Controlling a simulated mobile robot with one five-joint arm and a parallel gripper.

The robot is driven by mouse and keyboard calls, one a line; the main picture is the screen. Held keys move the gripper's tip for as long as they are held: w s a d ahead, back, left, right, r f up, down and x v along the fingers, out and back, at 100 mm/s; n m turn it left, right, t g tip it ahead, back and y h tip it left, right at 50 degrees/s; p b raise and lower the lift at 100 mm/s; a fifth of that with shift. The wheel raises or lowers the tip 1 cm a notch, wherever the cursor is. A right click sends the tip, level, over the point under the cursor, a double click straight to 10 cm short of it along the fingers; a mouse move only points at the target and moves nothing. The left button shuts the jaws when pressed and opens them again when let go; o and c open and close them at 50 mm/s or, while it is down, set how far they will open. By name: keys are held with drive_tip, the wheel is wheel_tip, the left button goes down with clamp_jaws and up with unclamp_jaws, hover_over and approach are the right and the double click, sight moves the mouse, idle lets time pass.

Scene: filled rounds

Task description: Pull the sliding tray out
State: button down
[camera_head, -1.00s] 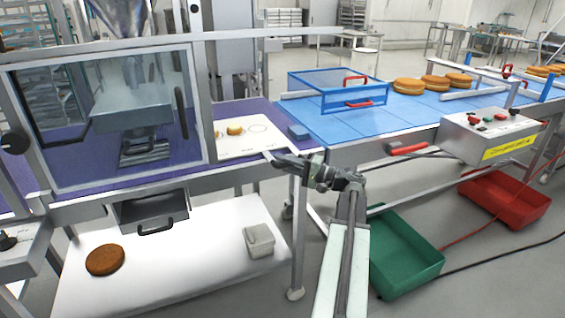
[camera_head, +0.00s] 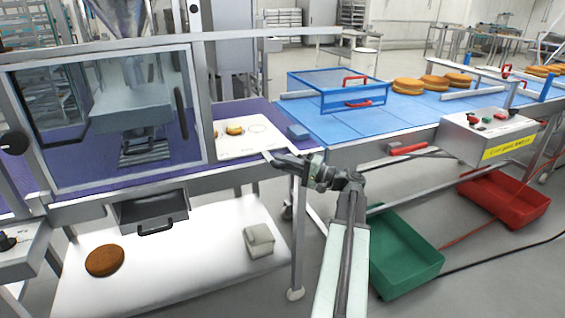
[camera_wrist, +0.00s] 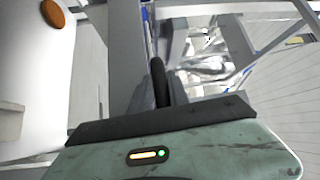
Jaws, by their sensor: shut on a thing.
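A flat white tray (camera_head: 262,143) with a printed ring lies at the right end of the purple surface, just right of the glazed guard. A small golden round (camera_head: 234,129) sits on its left part. My gripper (camera_head: 271,156) is at the tray's front edge. In the wrist view, my gripper (camera_wrist: 160,90) is shut on a dark upright handle (camera_wrist: 158,76). The head view is too small to show how this handle joins the tray.
A grey drawer (camera_head: 150,211) with a dark handle hangs under the guard (camera_head: 110,120). A brown round (camera_head: 104,261) and a pale box (camera_head: 259,241) are on the white lower shelf. Blue table (camera_head: 350,128), green bin (camera_head: 405,255) and red bin (camera_head: 505,200) stand to the right.

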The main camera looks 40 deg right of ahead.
drive_tip(key=shift+d+r, duration=0.1)
drive_tip(key=shift+r, duration=0.1)
drive_tip(key=shift+s+d, duration=0.2)
drive_tip(key=shift+d, duration=0.35)
drive_tip(key=shift+s+d, duration=0.2)
drive_tip(key=shift+d, duration=0.3)
drive_tip(key=c, duration=1.4)
unclamp_jaws()
drive_tip(key=shift+s, duration=0.1)
drive_tip(key=shift+o, duration=0.2)
drive_tip(key=shift+a, duration=0.1)
drive_tip(key=b+v, duration=0.1)
drive_tip(key=v, duration=0.6)
drive_tip(key=shift+s, duration=0.35)
drive_tip(key=shift+f, duration=0.15)
